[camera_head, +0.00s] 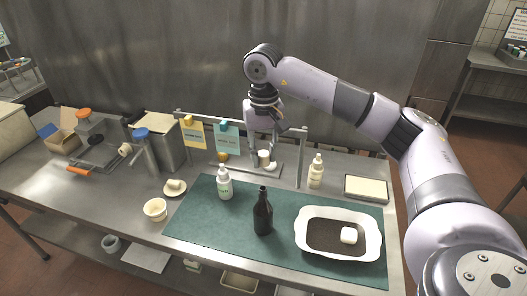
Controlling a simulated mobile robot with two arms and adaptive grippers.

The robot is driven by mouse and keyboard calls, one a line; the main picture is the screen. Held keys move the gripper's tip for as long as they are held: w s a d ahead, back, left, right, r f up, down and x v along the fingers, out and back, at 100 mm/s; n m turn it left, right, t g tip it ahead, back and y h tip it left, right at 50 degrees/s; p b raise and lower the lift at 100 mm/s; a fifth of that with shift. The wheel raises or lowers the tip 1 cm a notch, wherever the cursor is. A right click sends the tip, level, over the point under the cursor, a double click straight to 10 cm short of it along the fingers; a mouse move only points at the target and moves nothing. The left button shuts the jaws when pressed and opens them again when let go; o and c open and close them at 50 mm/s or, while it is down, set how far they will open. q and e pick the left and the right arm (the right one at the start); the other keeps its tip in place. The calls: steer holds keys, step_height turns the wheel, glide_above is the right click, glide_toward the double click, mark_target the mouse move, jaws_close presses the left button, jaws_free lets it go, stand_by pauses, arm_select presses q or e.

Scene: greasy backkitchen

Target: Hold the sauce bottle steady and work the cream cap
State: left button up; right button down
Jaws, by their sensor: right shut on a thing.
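My right gripper (264,153) points down at the back of the counter, above a grey plate by the low rail. It is shut on a small whitish cylinder (264,158); I cannot tell whether this is a cap or a jar. A dark bottle (263,214) stands upright on the green mat, in front of the gripper. A cream bottle with a cream top (316,172) stands right of the gripper. Which one is the sauce bottle is not clear. My left gripper is out of view.
The green mat (205,228) also bears a white tray (303,244) with dark contents and a white block. A cream bowl (155,210) and a small dish (175,188) stand left of it. A low metal rail with yellow and blue notes (194,134) runs behind.

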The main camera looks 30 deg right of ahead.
steer(key=b, duration=0.4)
glide_above(263, 189)
step_height(263, 189, down, 5)
steer(key=shift+f+b, duration=0.4)
steer(key=shift+f, duration=0.15)
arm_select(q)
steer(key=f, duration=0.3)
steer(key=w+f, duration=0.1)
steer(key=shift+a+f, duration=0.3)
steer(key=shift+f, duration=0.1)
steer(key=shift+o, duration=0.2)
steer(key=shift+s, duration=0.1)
